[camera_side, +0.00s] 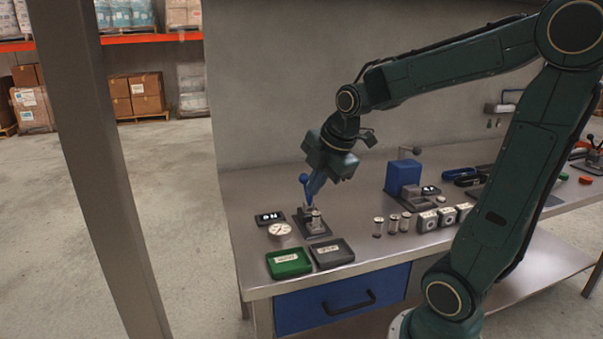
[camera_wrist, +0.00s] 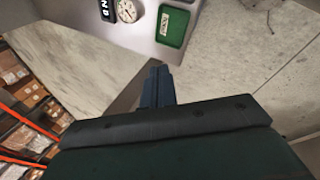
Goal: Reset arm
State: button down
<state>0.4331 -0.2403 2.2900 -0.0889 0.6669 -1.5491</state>
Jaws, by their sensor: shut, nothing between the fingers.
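My gripper (camera_side: 313,192) hangs from my dark green arm over the left part of the steel bench (camera_side: 245,215). Its blue fingers point down, closed together with nothing between them. They are just above or beside a small metal fixture (camera_side: 312,223) on a dark base; I cannot tell whether they touch it. A blue ball-ended part (camera_side: 304,178) shows beside the fingers. In the wrist view the closed fingers (camera_wrist: 158,74) point toward the bench edge, near a green tray (camera_wrist: 173,24) and a round white dial (camera_wrist: 127,10).
A grey tray (camera_side: 332,254) sits beside the green tray, with a black display (camera_side: 269,218) behind. To the right are several small metal cylinders, white blocks (camera_side: 427,221) and a blue device (camera_side: 403,177). A grey post (camera_side: 95,160) stands in front, left of the bench.

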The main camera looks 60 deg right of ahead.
jog(key=s+a+r+m+y, duration=0.1)
jog(key=s+a+r+m, duration=0.1)
jog(key=s+a+m, duration=0.9)
jog(key=m, duration=0.2)
jog(key=shift+s+a+m+t, duration=0.2)
jog(key=shift+s+m+t, duration=0.1)
jog(key=shift+t, duration=0.1)
